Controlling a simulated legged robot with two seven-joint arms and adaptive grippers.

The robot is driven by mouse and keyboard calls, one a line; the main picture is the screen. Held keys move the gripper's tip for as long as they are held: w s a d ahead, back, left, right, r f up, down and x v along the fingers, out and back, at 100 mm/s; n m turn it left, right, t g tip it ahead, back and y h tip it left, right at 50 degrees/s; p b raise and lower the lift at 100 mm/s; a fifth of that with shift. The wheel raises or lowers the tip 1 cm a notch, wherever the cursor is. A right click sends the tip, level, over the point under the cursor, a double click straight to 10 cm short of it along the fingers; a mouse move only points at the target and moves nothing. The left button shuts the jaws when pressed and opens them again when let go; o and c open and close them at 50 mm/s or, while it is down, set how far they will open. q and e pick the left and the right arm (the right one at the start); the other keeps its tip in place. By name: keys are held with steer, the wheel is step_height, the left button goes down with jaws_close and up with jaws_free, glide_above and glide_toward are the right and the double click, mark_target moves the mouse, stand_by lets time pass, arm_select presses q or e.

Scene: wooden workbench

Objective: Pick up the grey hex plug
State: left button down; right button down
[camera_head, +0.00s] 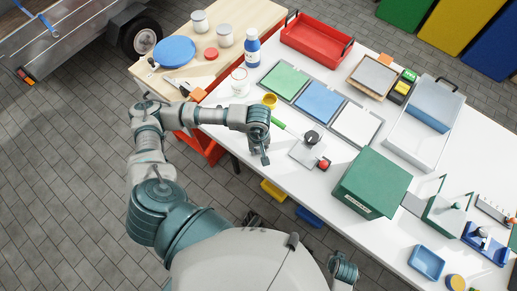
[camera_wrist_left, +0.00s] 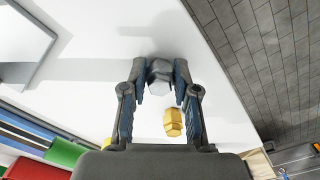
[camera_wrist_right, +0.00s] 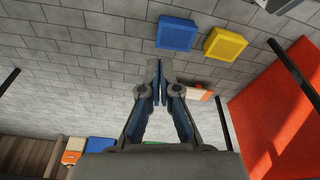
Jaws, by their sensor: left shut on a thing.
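The grey hex plug (camera_wrist_left: 159,76) shows in the left wrist view between the fingertips of my left gripper (camera_wrist_left: 160,80). The fingers close on it from both sides, over the white tabletop. In the head view my left gripper (camera_head: 262,150) is near the front edge of the bench, and the plug cannot be made out there. My right gripper (camera_wrist_right: 159,82) is in the right wrist view, its fingertips together with nothing between them, above the paved floor.
A yellow hex piece (camera_wrist_left: 173,123) stands close beside the left gripper. A metal plate with a red knob (camera_head: 310,152) and a green box (camera_head: 372,183) lie to the right. A blue bin (camera_wrist_right: 176,33) and a yellow bin (camera_wrist_right: 226,44) are on the floor.

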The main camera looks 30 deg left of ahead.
mark_target(259, 148)
steer(key=shift+s+a+f, duration=0.1)
